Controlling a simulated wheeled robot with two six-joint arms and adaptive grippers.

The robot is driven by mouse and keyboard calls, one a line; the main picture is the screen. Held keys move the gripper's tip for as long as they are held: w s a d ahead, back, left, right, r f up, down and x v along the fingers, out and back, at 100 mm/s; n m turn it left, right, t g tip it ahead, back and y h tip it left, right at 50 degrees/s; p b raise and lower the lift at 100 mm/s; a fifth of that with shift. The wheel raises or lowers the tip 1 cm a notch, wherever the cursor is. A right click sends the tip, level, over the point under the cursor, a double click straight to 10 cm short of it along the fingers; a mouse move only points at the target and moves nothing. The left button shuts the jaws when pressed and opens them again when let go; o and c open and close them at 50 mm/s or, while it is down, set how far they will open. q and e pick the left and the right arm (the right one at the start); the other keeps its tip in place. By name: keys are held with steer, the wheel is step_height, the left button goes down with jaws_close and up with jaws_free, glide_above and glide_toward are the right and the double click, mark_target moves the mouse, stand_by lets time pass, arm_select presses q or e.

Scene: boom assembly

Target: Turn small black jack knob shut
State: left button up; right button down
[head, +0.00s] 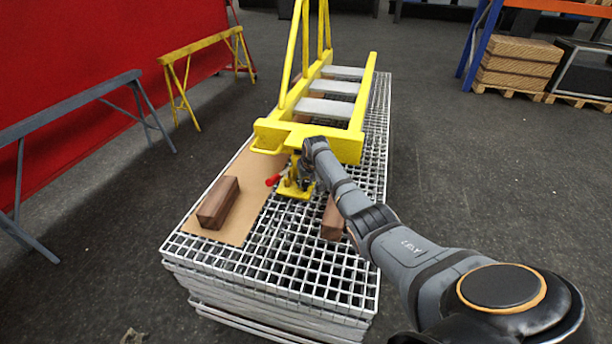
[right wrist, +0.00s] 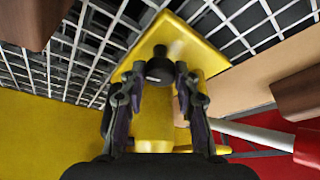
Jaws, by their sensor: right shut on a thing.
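A small yellow jack (head: 293,190) stands on the grating under the near end of a yellow boom frame (head: 315,137). Its red-tipped handle (head: 272,180) points left in the head view. In the right wrist view, the small black jack knob (right wrist: 160,68) sits at the jack's yellow body (right wrist: 155,122), above its base plate. My right gripper (right wrist: 161,84) has its two fingers on either side of the knob and is shut on it. In the head view the right gripper (head: 304,172) is small beside the jack, and the knob cannot be made out. My left gripper is not in view.
Brown wooden blocks (head: 218,203) lie left and right of the jack (head: 333,218). A cardboard sheet (head: 243,222) lies on the stacked gratings (head: 290,278). The boom's yellow end is close above my right wrist. Sawhorses (head: 75,95) stand at the left.

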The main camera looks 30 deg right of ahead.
steer(key=shift+m+h+p, duration=0.4)
steer(key=shift+m+p, duration=0.2)
steer(key=shift+m, duration=0.5)
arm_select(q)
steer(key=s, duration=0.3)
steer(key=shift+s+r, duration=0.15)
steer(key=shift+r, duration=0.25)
arm_select(e)
steer(key=shift+a+m, duration=0.1)
steer(key=shift+m, duration=0.2)
steer(key=c, duration=1)
jaws_free()
steer(key=shift+r, duration=0.1)
steer(key=v, duration=1.1)
steer(key=shift+a+r, duration=0.2)
steer(key=shift+r, duration=0.2)
